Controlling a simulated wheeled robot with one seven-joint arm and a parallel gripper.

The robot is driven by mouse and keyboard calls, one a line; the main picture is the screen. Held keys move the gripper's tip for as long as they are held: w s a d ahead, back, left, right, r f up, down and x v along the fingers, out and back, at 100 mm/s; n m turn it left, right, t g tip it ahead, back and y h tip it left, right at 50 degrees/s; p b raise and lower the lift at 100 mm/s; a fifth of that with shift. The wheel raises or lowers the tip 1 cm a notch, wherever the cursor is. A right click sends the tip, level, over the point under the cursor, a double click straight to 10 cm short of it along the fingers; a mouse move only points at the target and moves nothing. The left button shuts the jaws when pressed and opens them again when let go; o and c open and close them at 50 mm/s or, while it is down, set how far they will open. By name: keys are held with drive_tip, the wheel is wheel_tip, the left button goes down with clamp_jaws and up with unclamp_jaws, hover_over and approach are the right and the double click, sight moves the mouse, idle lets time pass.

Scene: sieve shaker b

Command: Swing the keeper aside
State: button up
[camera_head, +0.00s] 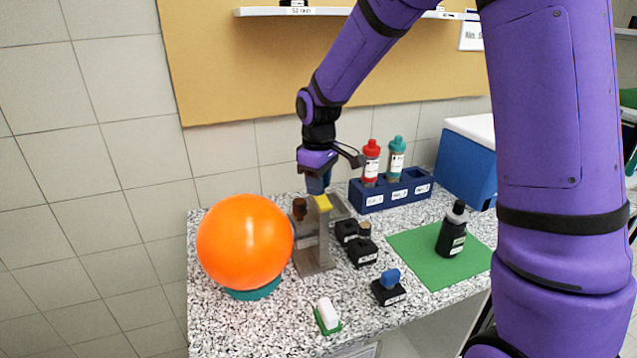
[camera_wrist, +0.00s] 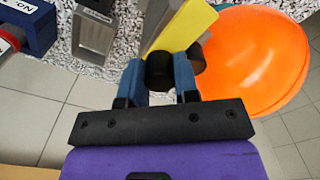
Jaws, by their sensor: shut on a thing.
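The grey sieve shaker (camera_head: 310,250) stands near the left end of the bench. A yellow piece (camera_head: 322,203) is on its top, and a brown knob (camera_head: 299,208) is just left of it. I take the yellow piece to be the keeper; it shows large in the wrist view (camera_wrist: 188,28). My gripper (camera_head: 318,183) points down over the shaker's top. In the wrist view its blue fingers (camera_wrist: 159,72) are shut on a dark round knob (camera_wrist: 158,68) at the yellow piece's edge. Whether this knob is joined to the yellow piece is hidden.
A large orange ball (camera_head: 245,242) on a teal ring sits close left of the shaker. A blue rack (camera_head: 368,200) with two bottles stands behind right. Small black blocks (camera_head: 362,252) are right of the shaker. A black bottle (camera_head: 453,230) stands on a green mat (camera_head: 415,250).

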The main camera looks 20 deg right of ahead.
drive_tip(key=shift+n, duration=0.5)
drive_tip(key=o, duration=0.9)
wheel_tip(320, 180, up, 11)
drive_tip(key=shift+f, duration=0.1)
idle(0.5)
